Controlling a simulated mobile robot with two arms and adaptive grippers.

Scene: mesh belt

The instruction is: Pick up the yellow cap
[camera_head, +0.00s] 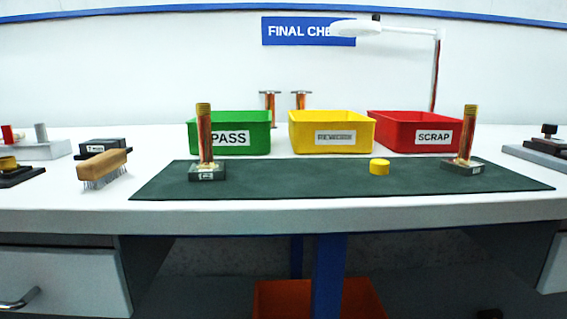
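The yellow cap (379,167) is a small short cylinder. It rests on the dark green mat (290,184), right of the middle, between two copper-coloured posts. Nothing touches it and it is in full view. Neither of my grippers shows in the head view.
Copper posts on dark bases stand on the mat at left (205,135) and right (468,135). Behind are a green PASS bin (260,143), a yellow bin (331,145) and a red SCRAP bin (408,143). A wire brush (103,165) lies at left. Mat around the cap is clear.

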